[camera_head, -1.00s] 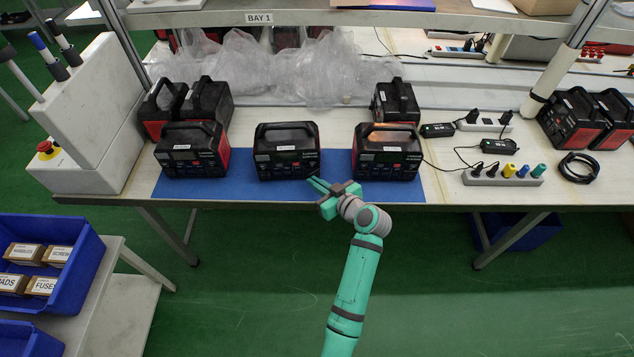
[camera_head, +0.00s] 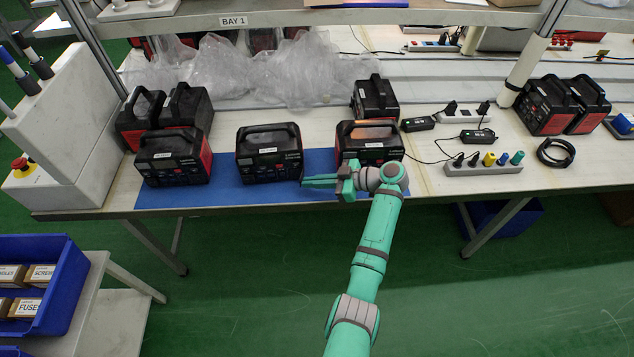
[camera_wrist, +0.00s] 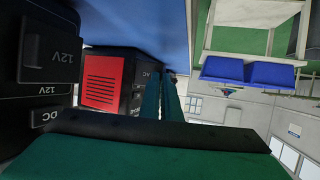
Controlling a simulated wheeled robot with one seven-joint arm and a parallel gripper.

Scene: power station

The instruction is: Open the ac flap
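Three black-and-red power stations stand in the front row on the blue mat: left (camera_head: 173,158), middle (camera_head: 269,153) and right (camera_head: 369,143). My gripper (camera_head: 304,181) points left, its tips close to the lower right front of the middle station. In the wrist view the two teal fingers (camera_wrist: 166,92) look slightly apart with nothing visible between them. The middle station's red vented side (camera_wrist: 103,80) shows there, and an AC label (camera_wrist: 146,75) on its front beside the fingers. Contact cannot be told.
The right station's front, with 12V and DC labels (camera_wrist: 45,75), is close beside my gripper. More stations, clear plastic wrap (camera_head: 270,70) and a power strip (camera_head: 484,166) lie on the bench. Free space lies in front of the bench edge.

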